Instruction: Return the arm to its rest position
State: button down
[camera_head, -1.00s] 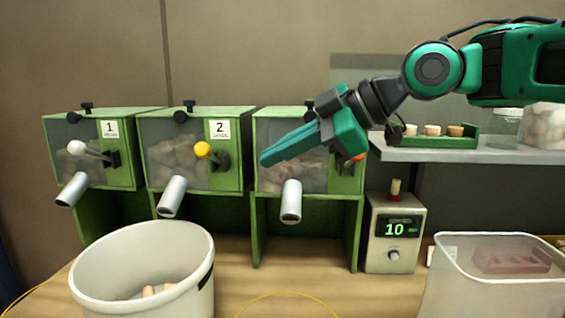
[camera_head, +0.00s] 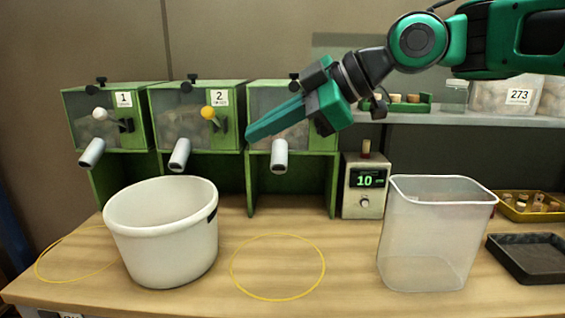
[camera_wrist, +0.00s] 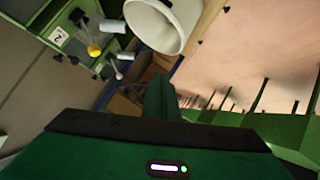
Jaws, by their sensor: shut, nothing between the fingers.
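My gripper (camera_head: 278,118) is green, shut and empty. In the head view it points left and slightly down, held in the air in front of the third green dispenser box (camera_head: 291,170), which it partly covers. My arm reaches in from the upper right. In the wrist view the gripper (camera_wrist: 160,95) shows as a closed green finger shape, with the white bucket (camera_wrist: 158,22) and the box labelled 2 (camera_wrist: 62,38) beyond it.
The white bucket (camera_head: 163,245) stands on the wooden bench, left of an empty yellow ring (camera_head: 235,283). A clear bin (camera_head: 425,240), a black tray (camera_head: 530,262) and a yellow tray of corks (camera_head: 524,216) are at right. A small device (camera_head: 363,200) reads 10. A shelf (camera_head: 440,118) runs behind my arm.

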jog(key=w+d+f+m+t+h, duration=0.1)
jog(key=w+d+f+m+h, duration=0.1)
jog(key=d+f+m, duration=0.35)
jog(key=w+d+f+m+t+h, duration=0.1)
jog(key=w+d+f+m+h, duration=0.25)
jog(key=d+f, duration=0.35)
jog(key=s+d+f+m+h, duration=0.45)
jog(key=d+f+m, duration=0.35)
jog(key=d+f, duration=0.5)
jog(key=s+d+f+m+g, duration=0.2)
jog(key=s+d+m+g, duration=0.1)
jog(key=s+d, duration=0.6)
jog(key=s+d+f+m+g+h, duration=0.1)
jog(key=s+d+f+m+g, duration=0.2)
jog(key=s+d+m, duration=0.3)
jog(key=s+d, duration=0.3)
jog(key=s, duration=0.3)
jog(key=shift+s+d+f+m, duration=0.2)
jog(key=shift+d+f+m, duration=0.05)
jog(key=shift+f+m, duration=0.05)
